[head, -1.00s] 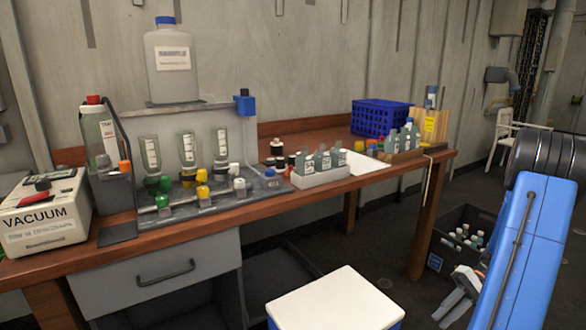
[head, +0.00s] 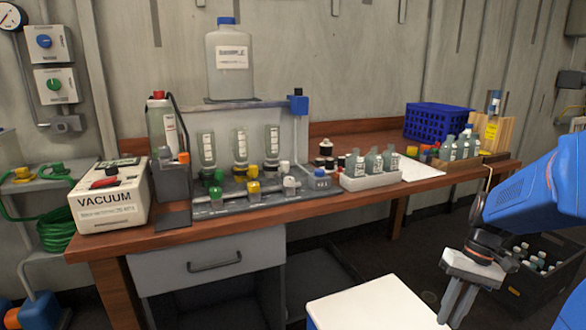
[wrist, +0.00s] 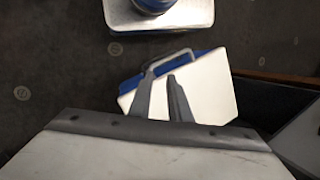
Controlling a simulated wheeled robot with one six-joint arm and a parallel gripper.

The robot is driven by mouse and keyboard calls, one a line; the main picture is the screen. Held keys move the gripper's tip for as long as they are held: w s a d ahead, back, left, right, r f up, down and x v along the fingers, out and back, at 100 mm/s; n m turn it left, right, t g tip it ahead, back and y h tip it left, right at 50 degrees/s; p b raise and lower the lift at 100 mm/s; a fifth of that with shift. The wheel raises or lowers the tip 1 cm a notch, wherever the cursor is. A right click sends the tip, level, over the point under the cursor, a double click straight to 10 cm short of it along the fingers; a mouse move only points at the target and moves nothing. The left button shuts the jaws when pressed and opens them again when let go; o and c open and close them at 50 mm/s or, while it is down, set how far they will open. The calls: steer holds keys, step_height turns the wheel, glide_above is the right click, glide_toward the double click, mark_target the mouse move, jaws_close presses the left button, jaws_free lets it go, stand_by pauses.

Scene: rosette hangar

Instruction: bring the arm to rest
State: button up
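My gripper (head: 456,306) hangs at the lower right of the head view, below my blue arm, with its fingers pointing down. It is clear of the bench. In the wrist view its two dark fingers (wrist: 163,85) stand a little apart with nothing between them. Beyond them is a white-lidded blue box (wrist: 207,90) with a handle, which also shows at the bottom of the head view (head: 365,300). I cannot tell the exact distance between the fingers and the box.
A wooden bench (head: 290,210) carries a vacuum unit (head: 110,197), a bottle rack, a white tray of vials (head: 370,180) and a blue crate (head: 437,121). A dark crate of bottles (head: 535,275) stands on the floor behind my arm. Green hose (head: 57,230) hangs at the left.

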steer(key=s+a+r+n+t+h, duration=0.1)
steer(key=s+a+r+t+h, duration=0.1)
steer(key=s+a+r+t, duration=0.1)
steer(key=s+a+r+n+t+h, duration=0.1)
steer(key=s+a+r+t, duration=0.2)
steer(key=s+a, duration=0.3)
steer(key=shift+a+r+t+h, duration=0.4)
steer(key=shift+a+t, duration=0.2)
steer(key=shift+a, duration=0.7)
stand_by(1.0)
